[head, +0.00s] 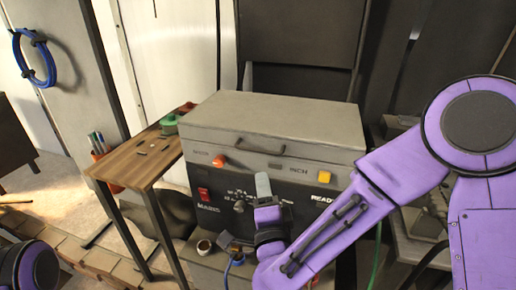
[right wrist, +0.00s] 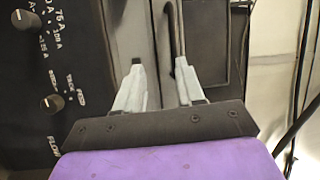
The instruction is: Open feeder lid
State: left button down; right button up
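The feeder is a dark box with a closed grey lid (head: 275,120) in the middle of the head view. A dark bar handle (head: 260,148) sits on the lid's front side. My right gripper (head: 263,182) is just below the handle, in front of the control panel. In the right wrist view the two pale fingers of my right gripper (right wrist: 160,78) are spread apart with nothing between their tips. The handle (right wrist: 175,42) lies just beyond them, nearer the right finger; contact cannot be told. My left gripper is out of view; only part of my left arm shows at lower left.
The front panel has a red switch (head: 203,193), an orange knob (head: 219,160) and a yellow button (head: 324,177). A wooden side table (head: 135,163) with small items stands left of the box. Dark cabinet panels (head: 296,45) rise behind the lid.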

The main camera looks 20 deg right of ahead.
aim_at(258, 151)
jog(key=shift+m, duration=0.4)
jog(key=p+x, duration=0.1)
jog(key=x, duration=0.2)
jog(key=r+p+x, duration=0.1)
jog(key=x, duration=0.3)
jog(key=r+p+x, duration=0.1)
jog(key=x, duration=0.3)
jog(key=shift+s+r, duration=0.1)
jog(key=shift+s, duration=0.05)
grip_shut()
